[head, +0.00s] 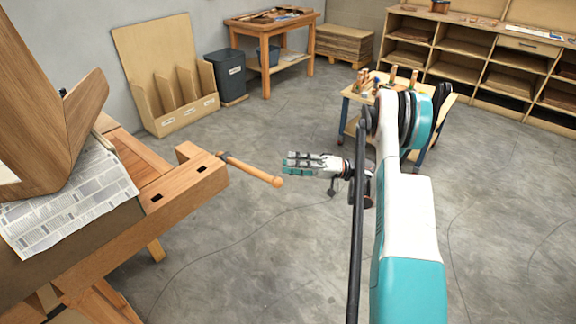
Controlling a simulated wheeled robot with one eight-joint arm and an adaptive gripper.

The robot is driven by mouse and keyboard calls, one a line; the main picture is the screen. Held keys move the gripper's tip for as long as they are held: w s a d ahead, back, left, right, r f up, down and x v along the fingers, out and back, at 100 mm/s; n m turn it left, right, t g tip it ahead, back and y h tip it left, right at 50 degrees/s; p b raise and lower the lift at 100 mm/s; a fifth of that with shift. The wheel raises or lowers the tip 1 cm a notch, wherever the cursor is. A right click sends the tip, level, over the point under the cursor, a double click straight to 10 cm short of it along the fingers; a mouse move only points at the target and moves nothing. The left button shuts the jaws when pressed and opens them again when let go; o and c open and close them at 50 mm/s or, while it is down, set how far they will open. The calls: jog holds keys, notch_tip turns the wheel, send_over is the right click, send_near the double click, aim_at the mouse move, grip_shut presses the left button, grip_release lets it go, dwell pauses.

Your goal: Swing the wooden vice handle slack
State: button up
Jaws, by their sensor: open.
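The wooden vice handle (250,170) is a round bar with ball ends, sticking out to the right of the workbench's end vice. The bar slopes down to the right. The vice jaw (180,198) is a thick wooden block at the bench's right end, with dark square holes in its top. My gripper (288,165) is open and empty, pointing left. In the picture it lies just above and right of the handle's right ball end; I cannot tell their distance in depth, and I see no contact.
A bent wooden lamination (45,110) and printed newspaper (70,200) lie on the bench. A small cart (352,97) with clamps stands behind my arm. The floor right of the bench is mostly clear.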

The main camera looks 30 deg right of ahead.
jog(key=shift+s+d+r, duration=0.2)
jog(key=shift+s+d, duration=0.2)
jog(key=shift+d, duration=0.4)
jog(key=shift+s+d+r, duration=0.15)
jog(key=shift+s+d, duration=0.2)
jog(key=shift+d, duration=0.4)
